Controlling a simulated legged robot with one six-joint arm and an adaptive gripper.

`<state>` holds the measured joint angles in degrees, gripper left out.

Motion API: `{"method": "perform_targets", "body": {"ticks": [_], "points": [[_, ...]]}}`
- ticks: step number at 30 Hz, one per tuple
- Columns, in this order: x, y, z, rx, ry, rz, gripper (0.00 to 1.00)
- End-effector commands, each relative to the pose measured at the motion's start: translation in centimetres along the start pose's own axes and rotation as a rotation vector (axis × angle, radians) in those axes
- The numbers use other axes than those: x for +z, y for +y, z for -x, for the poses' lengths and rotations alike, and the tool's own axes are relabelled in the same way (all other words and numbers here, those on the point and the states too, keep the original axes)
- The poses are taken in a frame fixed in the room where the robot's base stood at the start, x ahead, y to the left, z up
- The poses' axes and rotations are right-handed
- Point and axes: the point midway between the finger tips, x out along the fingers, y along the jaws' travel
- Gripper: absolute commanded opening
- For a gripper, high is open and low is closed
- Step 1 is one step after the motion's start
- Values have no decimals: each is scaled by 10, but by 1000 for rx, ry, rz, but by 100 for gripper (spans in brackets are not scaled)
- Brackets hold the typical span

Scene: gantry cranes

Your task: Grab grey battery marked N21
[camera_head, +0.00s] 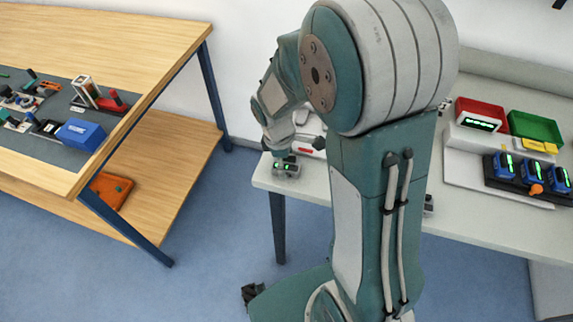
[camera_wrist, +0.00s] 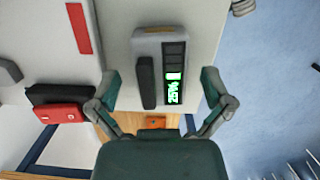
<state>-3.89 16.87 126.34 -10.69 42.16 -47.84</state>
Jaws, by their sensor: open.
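A grey battery (camera_wrist: 148,48) with a black handle and a dark display strip stands on the white table. Green characters glow on the strip, sideways and too small to read surely. In the wrist view my gripper (camera_wrist: 159,80) is open, with one finger left and one right of the battery, apart from it. In the head view the battery (camera_head: 287,169) shows small with green lights at the table's left end, below my wrist. My arm hides part of the table, and my fingers are hard to make out there.
The white table (camera_head: 470,222) carries a red bin (camera_head: 482,108), a green bin (camera_head: 535,128) and blue batteries (camera_head: 533,174) in a black holder at right. A wooden workbench (camera_head: 120,45) with tools stands at left. Blue floor lies between the tables.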

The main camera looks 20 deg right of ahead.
Motion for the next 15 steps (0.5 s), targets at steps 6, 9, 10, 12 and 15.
{"method": "perform_targets", "body": {"ticks": [6, 9, 10, 12, 15], "points": [[0, 0, -6, 1, 1, 0, 100], [0, 0, -6, 1, 1, 0, 91], [0, 0, -6, 1, 1, 0, 78], [0, 0, -6, 1, 1, 0, 46], [0, 0, -5, 1, 1, -1, 3]]}}
